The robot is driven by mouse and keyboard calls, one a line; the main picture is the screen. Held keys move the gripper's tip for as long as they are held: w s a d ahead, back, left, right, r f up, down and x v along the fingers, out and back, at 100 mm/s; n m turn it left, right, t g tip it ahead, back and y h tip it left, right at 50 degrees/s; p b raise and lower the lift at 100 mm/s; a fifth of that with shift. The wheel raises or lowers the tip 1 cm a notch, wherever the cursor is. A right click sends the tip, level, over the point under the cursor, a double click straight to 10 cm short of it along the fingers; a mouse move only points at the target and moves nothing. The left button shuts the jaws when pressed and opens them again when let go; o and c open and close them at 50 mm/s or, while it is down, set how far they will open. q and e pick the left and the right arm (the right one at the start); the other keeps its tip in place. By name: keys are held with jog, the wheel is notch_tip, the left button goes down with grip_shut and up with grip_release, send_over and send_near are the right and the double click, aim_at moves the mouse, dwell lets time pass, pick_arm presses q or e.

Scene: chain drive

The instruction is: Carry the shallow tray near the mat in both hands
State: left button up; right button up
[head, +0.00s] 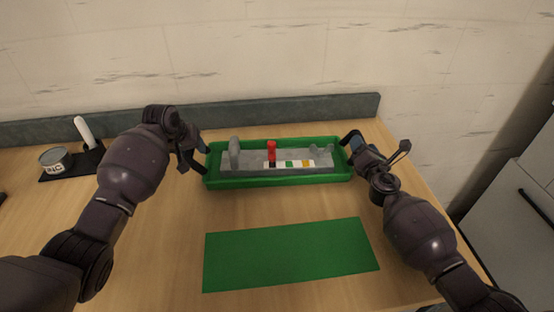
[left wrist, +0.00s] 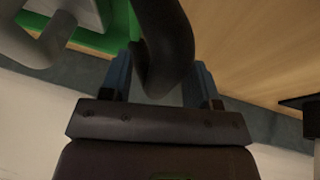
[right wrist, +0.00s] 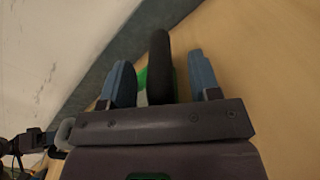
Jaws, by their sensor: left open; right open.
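The shallow green tray (head: 280,183) sits on the wooden table behind the mat, and a grey block with a red peg stands in it. The green mat (head: 290,255) lies flat in front. My left gripper (head: 203,160) is at the tray's left end; in the left wrist view the dark tray handle (left wrist: 165,45) lies between its open fingers. My right gripper (head: 348,148) is at the right end; in the right wrist view the dark handle (right wrist: 161,65) stands between its open fingers. I cannot tell whether any finger touches a handle.
A dark holder (head: 60,172) with a labelled can (head: 55,160) and a white-handled tool (head: 85,132) stands at the left. A grey upstand (head: 300,112) runs along the wall behind the tray. The table around the mat is clear.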

pick_arm(q)
grip_shut()
pick_arm(e)
grip_shut()
